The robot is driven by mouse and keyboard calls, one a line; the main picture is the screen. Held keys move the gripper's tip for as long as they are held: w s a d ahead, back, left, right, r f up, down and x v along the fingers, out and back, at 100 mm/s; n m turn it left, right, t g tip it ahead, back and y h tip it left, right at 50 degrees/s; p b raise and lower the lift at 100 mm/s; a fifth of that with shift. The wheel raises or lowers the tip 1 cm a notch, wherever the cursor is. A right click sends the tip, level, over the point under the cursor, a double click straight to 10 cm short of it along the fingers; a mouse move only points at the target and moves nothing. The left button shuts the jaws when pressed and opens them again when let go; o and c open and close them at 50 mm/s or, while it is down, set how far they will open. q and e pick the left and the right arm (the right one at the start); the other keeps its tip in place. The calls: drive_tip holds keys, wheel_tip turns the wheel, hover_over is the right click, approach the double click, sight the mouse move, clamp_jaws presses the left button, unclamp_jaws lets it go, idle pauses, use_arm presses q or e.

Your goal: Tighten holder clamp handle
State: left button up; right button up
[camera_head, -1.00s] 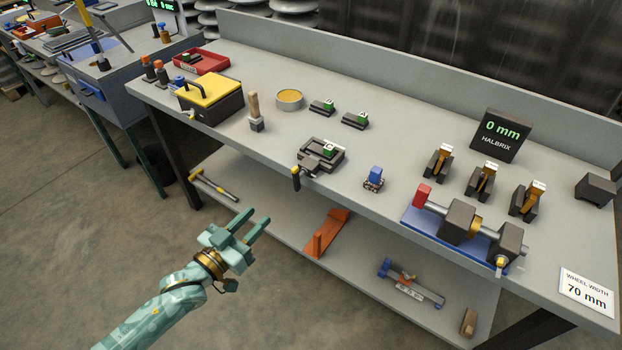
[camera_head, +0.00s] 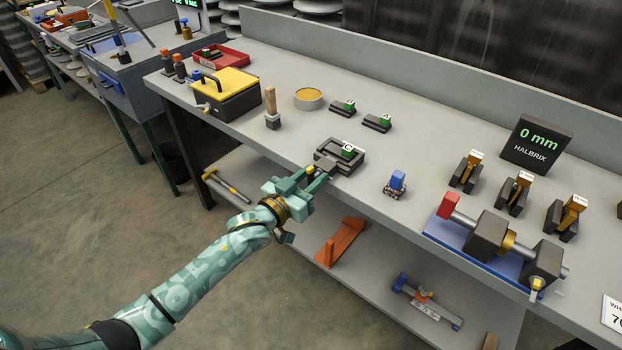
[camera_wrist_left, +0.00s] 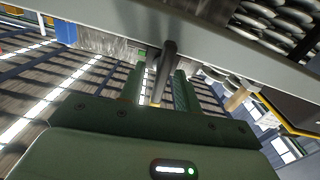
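The holder clamp (camera_head: 331,166) is a dark vise-like block at the front edge of the bench. A small part with a green label (camera_head: 347,150) sits in it. My left gripper (camera_head: 318,178) is at the front of the clamp, its fingers reaching to the handle (camera_head: 310,169), which is mostly hidden in the head view. In the left wrist view the dark handle (camera_wrist_left: 164,70) lies between the two green fingers (camera_wrist_left: 160,92), with gaps beside it, so the gripper looks open around it. My right gripper is in neither view.
On the bench right of the clamp is a small blue-topped part (camera_head: 396,182), then a blue-based fixture (camera_head: 470,248). A yellow-lidded box (camera_head: 225,92), a brush (camera_head: 271,108) and a round tin (camera_head: 309,98) stand to the left. A lower shelf holds an orange bracket (camera_head: 341,242).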

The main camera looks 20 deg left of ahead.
use_arm(q)
drive_tip(key=shift+c, duration=0.3)
clamp_jaws()
